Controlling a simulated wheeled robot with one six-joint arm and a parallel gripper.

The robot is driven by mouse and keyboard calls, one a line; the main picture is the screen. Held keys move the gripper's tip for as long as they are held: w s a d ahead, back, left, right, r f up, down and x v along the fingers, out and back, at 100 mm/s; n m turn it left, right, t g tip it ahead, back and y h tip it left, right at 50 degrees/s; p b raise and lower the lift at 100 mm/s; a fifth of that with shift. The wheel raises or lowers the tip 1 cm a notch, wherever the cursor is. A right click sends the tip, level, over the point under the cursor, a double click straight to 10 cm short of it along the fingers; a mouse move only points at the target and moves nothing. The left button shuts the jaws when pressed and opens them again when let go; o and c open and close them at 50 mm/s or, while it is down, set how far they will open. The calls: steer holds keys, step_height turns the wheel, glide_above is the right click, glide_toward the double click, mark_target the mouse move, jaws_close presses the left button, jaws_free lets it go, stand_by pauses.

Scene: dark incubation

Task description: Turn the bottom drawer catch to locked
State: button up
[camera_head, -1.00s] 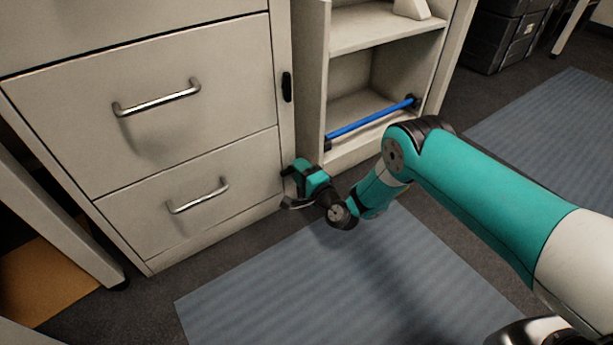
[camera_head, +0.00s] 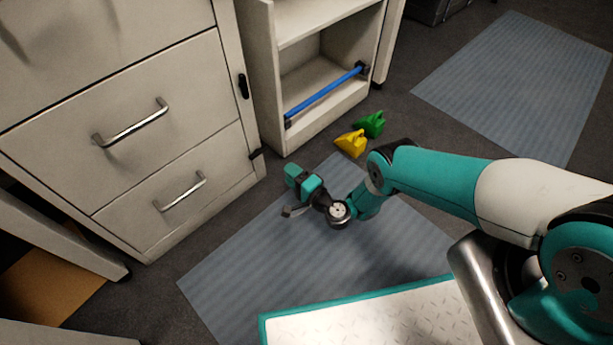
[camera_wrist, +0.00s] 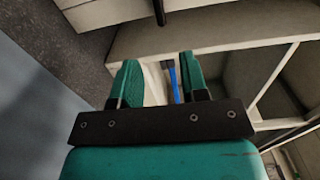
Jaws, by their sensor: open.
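The bottom drawer (camera_head: 180,190) is shut, with a metal bar handle (camera_head: 181,193). Its small black catch (camera_head: 256,153) is on the cabinet's right-hand post in the head view. It looks short and lies roughly sideways, unlike the upright upper catch (camera_head: 243,86). My gripper (camera_head: 288,192) is open and empty, low over the mat, in front of and apart from the cabinet's right corner. In the wrist view my open fingers (camera_wrist: 156,82) have nothing held between them. A dark upright piece shows at the top there; I cannot tell whether it is a catch.
An open shelf unit (camera_head: 310,125) with a blue rail (camera_head: 323,95) stands right of the cabinet. A yellow piece (camera_head: 351,143) and a green piece (camera_head: 371,124) lie on the floor before it. A blue-grey mat (camera_head: 230,270) covers the floor in front.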

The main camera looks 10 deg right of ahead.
steer(key=shift+p+v, duration=2.2)
steer(key=shift+v, duration=0.75)
